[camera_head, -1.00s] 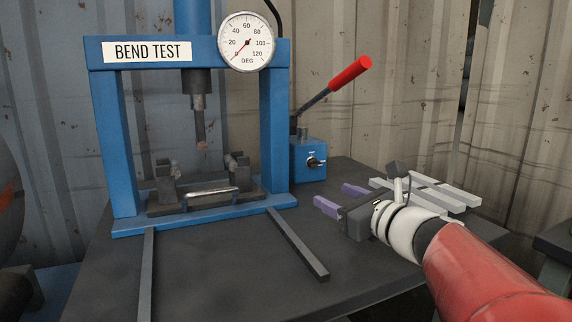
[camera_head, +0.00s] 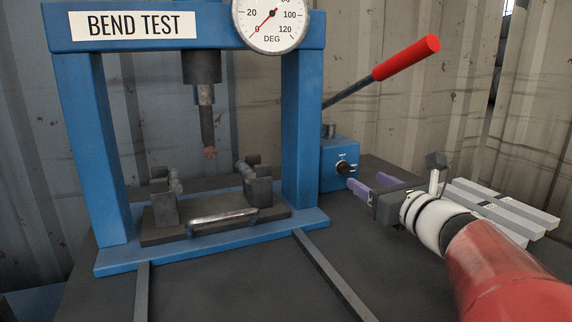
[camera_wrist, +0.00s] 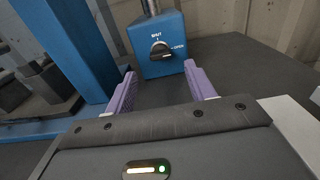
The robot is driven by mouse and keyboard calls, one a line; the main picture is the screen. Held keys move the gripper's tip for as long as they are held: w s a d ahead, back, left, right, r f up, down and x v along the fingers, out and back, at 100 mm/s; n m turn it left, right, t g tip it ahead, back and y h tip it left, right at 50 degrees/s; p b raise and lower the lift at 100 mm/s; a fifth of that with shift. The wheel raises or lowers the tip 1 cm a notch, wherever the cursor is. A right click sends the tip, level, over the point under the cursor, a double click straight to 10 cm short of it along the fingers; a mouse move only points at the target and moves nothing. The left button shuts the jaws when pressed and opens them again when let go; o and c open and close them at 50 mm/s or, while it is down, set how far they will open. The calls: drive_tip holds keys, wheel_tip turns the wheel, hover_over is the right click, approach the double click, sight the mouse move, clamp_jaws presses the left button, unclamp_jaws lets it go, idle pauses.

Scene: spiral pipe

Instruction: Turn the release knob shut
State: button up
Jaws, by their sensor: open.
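The release knob (camera_head: 344,169) is a small black knob on the front of the blue pump box (camera_head: 338,150). In the wrist view the knob (camera_wrist: 161,50) has a pale mark, with "SHUT" printed above it and "OPEN" to its right. The pale mark looks turned toward the right, on the OPEN side. My gripper (camera_head: 368,183) has two purple fingers and is open and empty, just in front of the box. In the wrist view the fingers (camera_wrist: 163,78) stand apart on either side of the knob's line, short of the knob. Nothing is between them.
The blue press frame (camera_head: 303,130) stands left of the box. A lever with a red grip (camera_head: 406,57) rises from the box to the upper right. Pale metal bars (camera_head: 505,207) lie on the dark table (camera_head: 240,285) behind my wrist. A metal bar (camera_head: 222,221) rests on the press base.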

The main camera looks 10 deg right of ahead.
sight(349, 170)
drive_tip(key=w, duration=0.2)
drive_tip(key=w+a, duration=0.1)
drive_tip(key=w, duration=0.4)
drive_tip(key=shift+a, duration=0.15)
drive_tip(key=c, duration=1)
